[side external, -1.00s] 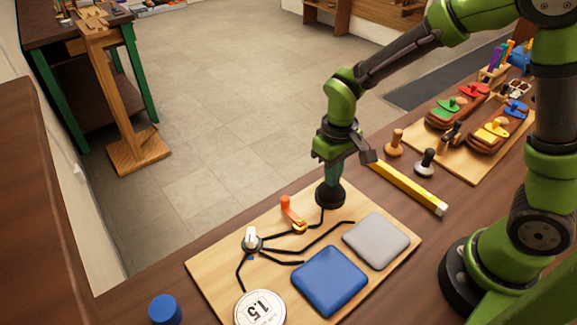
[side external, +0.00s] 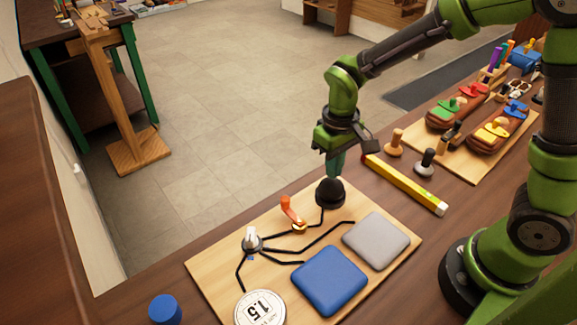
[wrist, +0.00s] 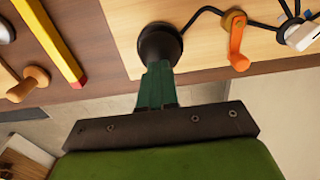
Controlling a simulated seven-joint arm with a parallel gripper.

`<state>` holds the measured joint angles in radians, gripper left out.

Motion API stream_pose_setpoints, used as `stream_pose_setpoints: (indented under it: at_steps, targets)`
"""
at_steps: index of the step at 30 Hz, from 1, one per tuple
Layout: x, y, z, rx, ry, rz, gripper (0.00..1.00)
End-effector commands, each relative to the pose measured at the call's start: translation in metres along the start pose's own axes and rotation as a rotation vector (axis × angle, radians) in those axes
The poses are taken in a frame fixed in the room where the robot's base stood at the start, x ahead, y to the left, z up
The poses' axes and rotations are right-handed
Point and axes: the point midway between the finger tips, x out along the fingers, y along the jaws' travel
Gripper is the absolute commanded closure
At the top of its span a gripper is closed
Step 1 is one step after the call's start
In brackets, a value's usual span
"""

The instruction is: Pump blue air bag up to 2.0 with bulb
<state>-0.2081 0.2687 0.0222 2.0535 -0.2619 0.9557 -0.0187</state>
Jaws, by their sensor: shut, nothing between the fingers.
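The blue air bag (side external: 329,280) lies on a light wooden board (side external: 215,270), with a grey bag (side external: 376,240) beside it. The black bulb (side external: 330,194) stands at the board's far edge. My gripper (side external: 336,172) is shut and empty, pointing down just above the bulb; contact is hard to tell. In the wrist view its fingertips (wrist: 158,68) overlap the edge of the bulb (wrist: 160,42). The round white gauge (side external: 260,308) shows 1.5. A white-handled selector (side external: 251,239) and an orange lever (side external: 291,212) sit among the black hoses.
A yellow bar (side external: 405,185) lies right of the board. A second board (side external: 480,165) holds brown saddle-like forms with coloured pieces. A blue cylinder (side external: 165,309) stands left of the board.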

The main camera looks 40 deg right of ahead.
Motion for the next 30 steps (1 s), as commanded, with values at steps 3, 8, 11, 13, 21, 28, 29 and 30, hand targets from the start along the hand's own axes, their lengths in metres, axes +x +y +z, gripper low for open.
stream_pose_setpoints:
  at_steps: [3, 8, 11, 13, 21, 28, 29, 30]
  targets:
    - [0.004, 0.000, 0.000, 0.000, -0.002, 0.000, 1.00]
    - [0.010, 0.000, 0.001, 0.000, -0.003, 0.001, 1.00]
    - [0.014, 0.000, 0.000, 0.000, -0.001, 0.001, 1.00]
    - [0.017, 0.000, 0.000, 0.000, -0.002, 0.000, 1.00]
    - [0.028, 0.000, 0.000, 0.001, -0.002, 0.000, 1.00]
    - [0.034, 0.000, 0.000, -0.001, -0.001, 0.000, 1.00]
    - [0.034, 0.000, 0.000, -0.001, -0.001, 0.000, 1.00]
    - [0.034, 0.000, 0.000, -0.001, -0.001, 0.000, 1.00]
